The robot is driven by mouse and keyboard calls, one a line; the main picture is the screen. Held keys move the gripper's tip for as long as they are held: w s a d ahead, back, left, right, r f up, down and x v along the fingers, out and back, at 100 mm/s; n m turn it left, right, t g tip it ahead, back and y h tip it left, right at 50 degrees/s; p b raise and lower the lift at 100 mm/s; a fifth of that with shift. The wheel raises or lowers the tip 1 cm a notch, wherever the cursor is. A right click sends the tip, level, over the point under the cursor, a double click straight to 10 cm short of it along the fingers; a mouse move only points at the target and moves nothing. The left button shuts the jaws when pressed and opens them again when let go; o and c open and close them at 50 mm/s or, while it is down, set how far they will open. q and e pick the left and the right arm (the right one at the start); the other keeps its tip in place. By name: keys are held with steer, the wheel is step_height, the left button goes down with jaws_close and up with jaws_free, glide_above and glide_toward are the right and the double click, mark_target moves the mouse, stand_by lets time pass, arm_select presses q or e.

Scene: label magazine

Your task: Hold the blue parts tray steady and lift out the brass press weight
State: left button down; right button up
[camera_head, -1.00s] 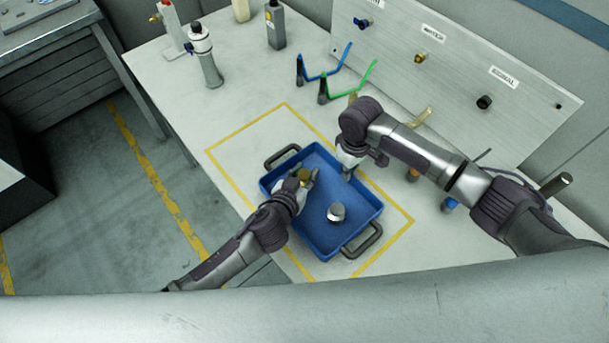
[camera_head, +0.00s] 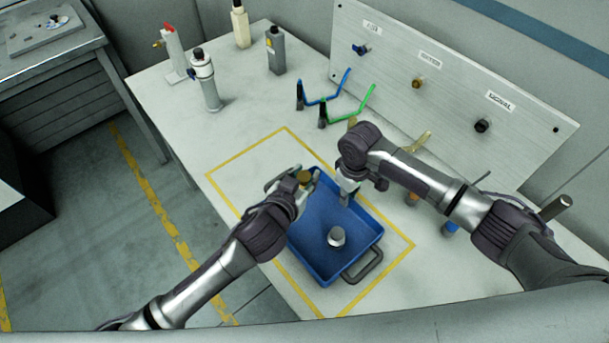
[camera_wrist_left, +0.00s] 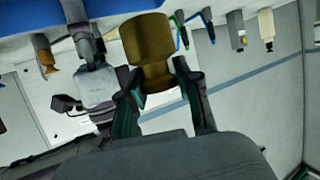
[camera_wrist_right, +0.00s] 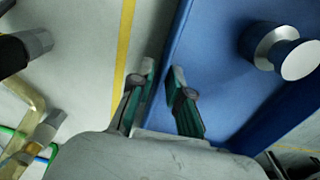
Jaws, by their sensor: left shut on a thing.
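The blue parts tray (camera_head: 307,265) lies within the yellow outline on the table. My left gripper (camera_head: 305,183) is shut on the brass press weight, a short brass cylinder (camera_head: 304,177), above the tray's far-left end. The weight also shows between the fingers in the left wrist view (camera_wrist_left: 150,50). My right gripper (camera_head: 350,196) is at the tray's far-right wall.
A silver knobbed weight (camera_head: 337,236) stands inside the tray. Blue and green hooked rods (camera_head: 335,98) stand near the labelled panel (camera_head: 455,75). A white cylinder (camera_head: 206,80) and grey bottle (camera_head: 276,50) stand at the back left. The table left of the outline is clear.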

steer(key=shift+o, duration=1)
step_height(320, 180, up, 12)
